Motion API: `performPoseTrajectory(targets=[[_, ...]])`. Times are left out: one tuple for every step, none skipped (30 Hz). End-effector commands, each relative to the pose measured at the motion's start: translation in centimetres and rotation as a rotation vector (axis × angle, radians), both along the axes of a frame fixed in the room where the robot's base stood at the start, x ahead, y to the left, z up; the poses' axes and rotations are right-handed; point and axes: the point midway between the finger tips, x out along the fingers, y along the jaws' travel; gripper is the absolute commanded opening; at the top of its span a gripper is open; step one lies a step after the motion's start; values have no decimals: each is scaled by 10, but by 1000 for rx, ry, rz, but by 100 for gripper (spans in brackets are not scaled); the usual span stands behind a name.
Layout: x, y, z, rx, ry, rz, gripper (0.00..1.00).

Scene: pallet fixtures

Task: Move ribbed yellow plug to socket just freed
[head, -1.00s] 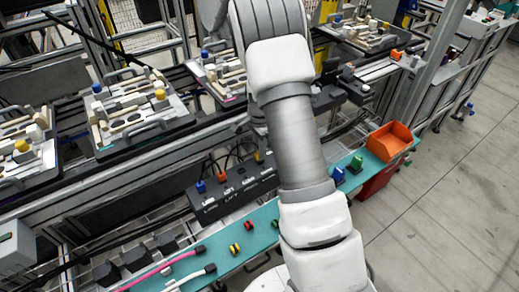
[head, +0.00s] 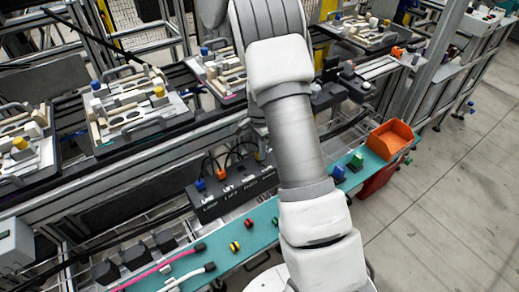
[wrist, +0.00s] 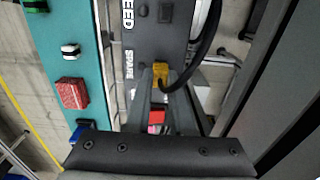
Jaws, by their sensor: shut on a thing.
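The yellow plug (wrist: 170,75) shows in the wrist view with a black cable curving up from it. My gripper (wrist: 163,84) is shut on it, its fingers on either side. The plug is beside the SPARE label on the dark socket box (wrist: 145,40); I cannot tell whether it is seated. In the head view the socket box (head: 213,207) stands behind the teal shelf, with a blue plug (head: 200,185) and an orange plug (head: 222,174) at its left end. My arm hides the box's right end and my gripper there.
The teal shelf (head: 240,258) carries small coloured parts and pink and white cables. A green block (head: 356,162) and an orange bin (head: 390,139) are at its right end. In the wrist view a red block (wrist: 72,93) lies on the shelf. Fixture trays stand behind.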

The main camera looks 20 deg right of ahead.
Motion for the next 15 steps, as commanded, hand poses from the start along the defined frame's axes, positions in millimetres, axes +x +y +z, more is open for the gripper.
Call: performPoseTrajectory(targets=[[0,0,1,0,-1,0,0],[0,0,1,0,-1,0,0],[0,0,1,0,-1,0,26],[0,0,1,0,-1,0,32],[0,0,1,0,-1,0,37],[0,0,1,0,-1,0,44],[0,0,1,0,-1,0,50],[0,0,1,0,-1,0,55],[0,0,1,0,-1,0,56],[0,0,1,0,-1,0,56],[0,0,1,0,-1,0,56],[0,0,1,0,-1,0,56],[0,0,1,0,-1,0,56],[0,0,1,0,-1,0,56],[0,0,1,0,-1,0,56]])
